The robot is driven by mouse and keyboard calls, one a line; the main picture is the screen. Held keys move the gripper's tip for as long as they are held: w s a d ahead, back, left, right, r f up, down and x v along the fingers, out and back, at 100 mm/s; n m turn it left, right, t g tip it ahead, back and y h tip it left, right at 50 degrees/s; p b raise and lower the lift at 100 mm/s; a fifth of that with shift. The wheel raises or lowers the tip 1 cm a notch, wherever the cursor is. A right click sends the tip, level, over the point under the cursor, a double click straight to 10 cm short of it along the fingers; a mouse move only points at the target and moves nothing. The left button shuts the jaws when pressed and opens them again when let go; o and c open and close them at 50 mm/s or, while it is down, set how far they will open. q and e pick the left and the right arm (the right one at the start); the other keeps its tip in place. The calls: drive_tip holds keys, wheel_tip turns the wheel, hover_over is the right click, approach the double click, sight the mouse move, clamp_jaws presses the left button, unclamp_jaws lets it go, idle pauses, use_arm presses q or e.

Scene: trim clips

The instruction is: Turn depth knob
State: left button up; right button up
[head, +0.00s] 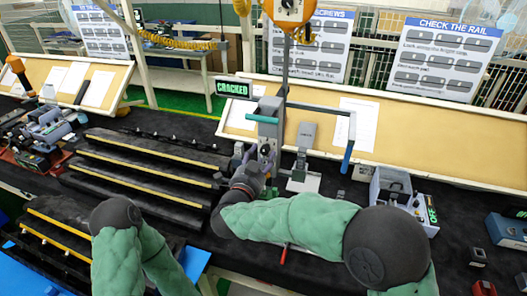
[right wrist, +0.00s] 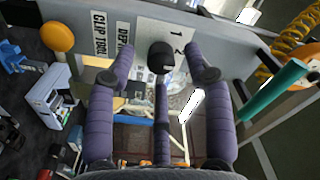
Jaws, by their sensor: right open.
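The grey clip tool (head: 268,117) stands upright at the middle of the bench. In the right wrist view its plate (right wrist: 148,37) carries the words CLIP TOOL and DEPTH and the numbers 1 and 2. A dark round piece (right wrist: 160,55), which looks like the depth knob, shows in front of the plate below the numbers. My right gripper (right wrist: 162,52) is open, with purple fingers on both sides of the dark piece; I cannot tell whether they touch it. In the head view my right gripper (head: 265,158) is small at the tool's front. My left gripper is out of view.
Black stepped rails with yellow strips (head: 150,165) lie left of the tool. A lit CRACKED sign (head: 234,88) stands behind it. A blue-handled lever (head: 348,150) and a grey box marked OFF (head: 400,195) are at right. An orange knob (right wrist: 58,38) sits beside the plate.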

drive_tip(key=shift+x, duration=1.4)
clamp_jaws()
